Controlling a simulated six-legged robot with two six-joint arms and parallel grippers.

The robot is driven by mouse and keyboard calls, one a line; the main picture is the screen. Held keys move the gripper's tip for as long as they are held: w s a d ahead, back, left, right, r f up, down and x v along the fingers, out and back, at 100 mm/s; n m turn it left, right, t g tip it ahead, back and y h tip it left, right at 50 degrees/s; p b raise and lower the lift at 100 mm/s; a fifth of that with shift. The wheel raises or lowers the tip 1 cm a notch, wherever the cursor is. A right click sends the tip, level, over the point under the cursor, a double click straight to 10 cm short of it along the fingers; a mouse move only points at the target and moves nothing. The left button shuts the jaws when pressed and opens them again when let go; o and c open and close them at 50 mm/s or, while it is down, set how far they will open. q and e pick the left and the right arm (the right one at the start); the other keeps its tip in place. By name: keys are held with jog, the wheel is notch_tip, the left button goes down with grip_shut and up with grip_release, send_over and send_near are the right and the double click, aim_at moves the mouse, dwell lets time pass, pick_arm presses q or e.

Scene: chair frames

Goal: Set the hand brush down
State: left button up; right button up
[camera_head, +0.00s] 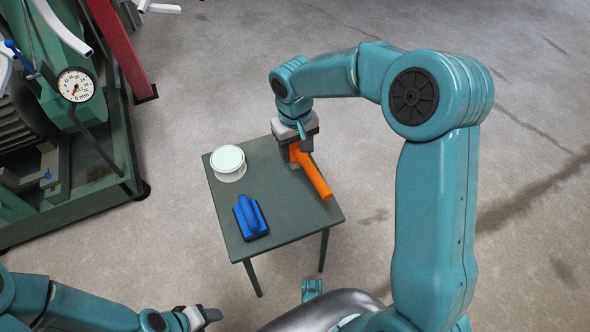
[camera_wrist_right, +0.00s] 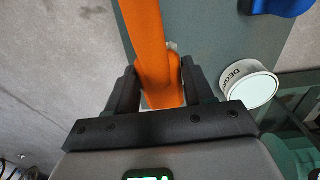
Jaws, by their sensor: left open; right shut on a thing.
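The orange hand brush (camera_head: 315,176) is at the right side of a small green table (camera_head: 222,205), its long handle slanting toward the table's right edge. My right gripper (camera_head: 297,150) comes down from above and is shut on the brush. In the right wrist view the orange brush (camera_wrist_right: 144,30) runs up between the two dark fingers of the right gripper (camera_wrist_right: 163,85). Its bristles are mostly hidden, and I cannot tell whether it touches the tabletop. My left gripper (camera_head: 207,316) is open and empty at the bottom, apart from the table.
A white round tin (camera_head: 228,164) stands at the table's back left; its lettering shows in the right wrist view (camera_wrist_right: 247,84). A blue block with a handle (camera_head: 250,217) sits at the front left. The tabletop between them and the brush is bare. A green machine (camera_head: 75,170) stands left.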

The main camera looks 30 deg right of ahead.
notch_tip(320, 180, down, 8)
jog(key=shift+r+b, duration=0.1)
jog(key=shift+b, duration=0.9)
jog(key=o, duration=1.2)
jog(key=shift+c, duration=0.2)
jog(key=shift+r, duration=0.15)
notch_tip(320, 180, up, 12)
jog(key=p, duration=0.3)
jog(key=shift+w+a+p, duration=0.15)
jog(key=shift+p, duration=0.2)
